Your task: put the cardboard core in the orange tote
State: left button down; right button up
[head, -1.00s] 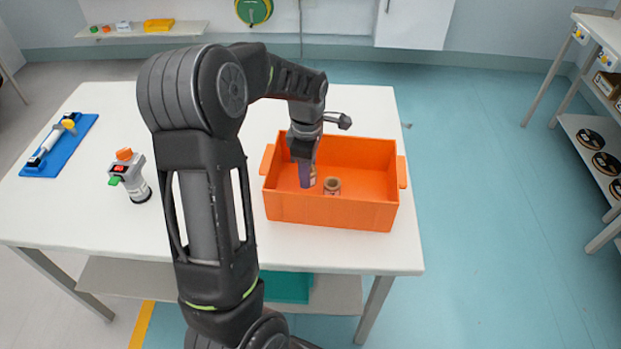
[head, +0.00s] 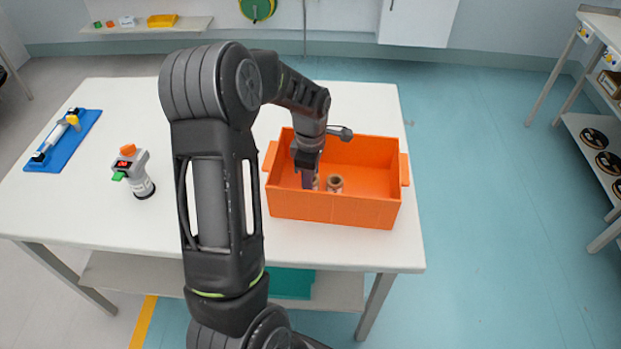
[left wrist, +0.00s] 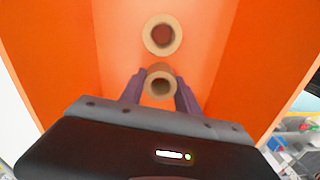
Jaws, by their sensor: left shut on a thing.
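The orange tote (head: 345,209) stands on the white table. My left gripper (head: 309,183) reaches down inside it, near its left end. In the left wrist view my left gripper (left wrist: 160,92) has its purple fingers shut on a cardboard core (left wrist: 160,84), held upright with its open end toward the camera. That held core (head: 316,183) shows only in part in the head view. A second cardboard core (head: 335,184) stands upright in the tote, apart from the held one; it also shows in the left wrist view (left wrist: 162,35). My right gripper is not in view.
A blue tray (head: 64,144) with a roller lies at the table's left. The tote's right half is empty.

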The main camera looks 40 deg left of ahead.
pick_arm(q)
jog(key=c, duration=0.9)
grip_release()
jog(key=shift+f, duration=0.15)
notch_tip(320, 180, up, 12)
jog(key=shift+r+b, duration=0.2)
jog(key=shift+b, duration=0.2)
